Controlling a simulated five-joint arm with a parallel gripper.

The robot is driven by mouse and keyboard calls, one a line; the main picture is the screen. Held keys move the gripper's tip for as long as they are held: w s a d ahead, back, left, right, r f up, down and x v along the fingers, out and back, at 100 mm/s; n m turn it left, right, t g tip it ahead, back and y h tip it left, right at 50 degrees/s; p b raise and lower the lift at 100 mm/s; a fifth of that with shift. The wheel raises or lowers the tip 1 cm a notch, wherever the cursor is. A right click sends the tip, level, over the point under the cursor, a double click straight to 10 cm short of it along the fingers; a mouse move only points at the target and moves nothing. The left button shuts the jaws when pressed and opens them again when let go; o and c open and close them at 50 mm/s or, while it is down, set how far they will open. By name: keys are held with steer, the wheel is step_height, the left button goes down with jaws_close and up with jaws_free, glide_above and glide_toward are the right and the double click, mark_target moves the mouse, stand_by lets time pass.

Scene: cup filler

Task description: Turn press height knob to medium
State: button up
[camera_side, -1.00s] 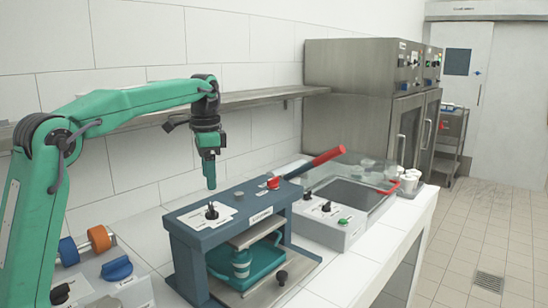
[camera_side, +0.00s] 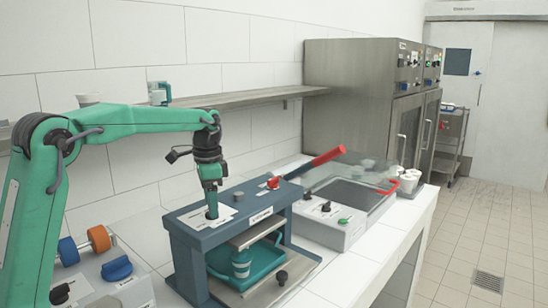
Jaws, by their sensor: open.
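The blue press (camera_side: 190,238) stands on the white counter, with a white label plate (camera_side: 226,214) on the left of its top. My gripper (camera_side: 211,212) points straight down over that plate, with its fingertips at the spot of the black knob. The knob is hidden behind the fingers, so its pointer cannot be read, and I cannot tell whether the fingers touch it. My gripper is open. A teal tray (camera_side: 262,262) and a teal-banded cup (camera_side: 241,264) are inside the press.
A red-handled lever (camera_side: 326,156) rises from the press's right side. A grey knob (camera_side: 239,197) stands near my gripper. A unit with a clear lid (camera_side: 340,190) is to the right. A wall shelf (camera_side: 255,97) runs behind the arm.

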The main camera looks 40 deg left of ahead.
steer(key=shift+f, duration=0.25)
steer(key=c, duration=1)
steer(key=shift+n, duration=0.5)
steer(key=n, duration=1)
steer(key=shift+n, duration=0.4)
